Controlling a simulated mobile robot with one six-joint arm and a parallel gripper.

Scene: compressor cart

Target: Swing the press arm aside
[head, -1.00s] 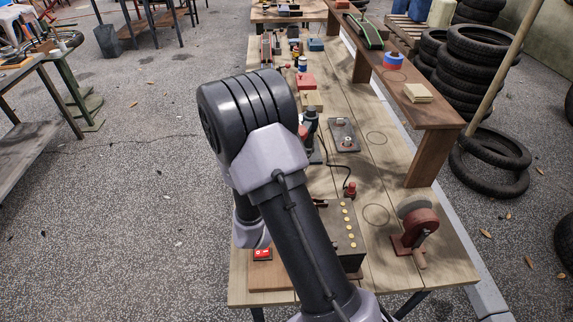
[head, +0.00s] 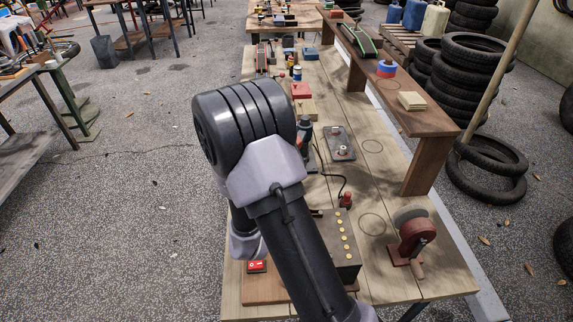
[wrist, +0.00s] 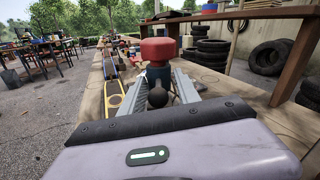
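In the wrist view my gripper (wrist: 161,84) has its two grey fingers apart, pointing forward over the bench. A dark ball knob (wrist: 158,97) sits between the fingers, close to the palm; I cannot tell whether a finger touches it. A red-topped post (wrist: 159,50) with a grey-blue lower part stands just beyond, between the fingertips. I cannot tell for sure whether the knob belongs to the press arm. In the head view my arm hides the gripper and the bench around it.
The long wooden bench (head: 395,285) carries a dark box with yellow buttons (head: 345,238), a red grinder (head: 413,240), a metal plate (head: 340,143) and a red switch (head: 257,266). A raised shelf (head: 420,120) runs along its right side. Open floor lies to the left.

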